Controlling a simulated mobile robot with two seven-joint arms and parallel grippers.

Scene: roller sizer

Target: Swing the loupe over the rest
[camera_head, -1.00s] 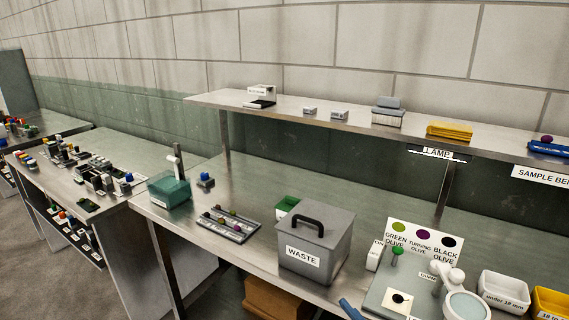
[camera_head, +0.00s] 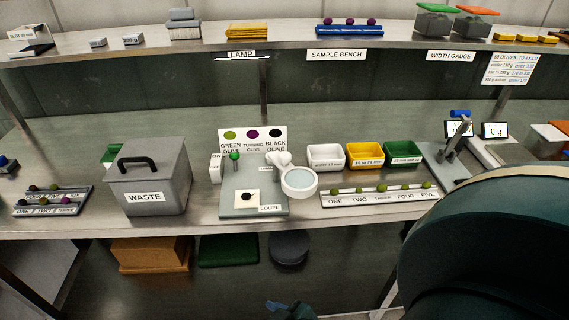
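The loupe (camera_head: 299,180) is a round pale lens in a white ring on a white jointed arm. It stands out to the right of its grey base plate (camera_head: 232,208), apart from the rest. The rest (camera_head: 241,203) is a white square on that plate with a dark round spot on it; I cannot tell whether this is an olive or a hole. A small blue-tipped part at the bottom edge looks like my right gripper (camera_head: 276,305), well below the bench front and away from the loupe. Its fingers are unclear. My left gripper is not in view.
A green-knobbed post (camera_head: 234,156) stands on the plate. The waste bin (camera_head: 148,180) is left; a numbered olive rack (camera_head: 380,195) and white, yellow and green trays (camera_head: 365,155) are right. An upper shelf (camera_head: 290,42) runs behind. My dark arm covers the lower right.

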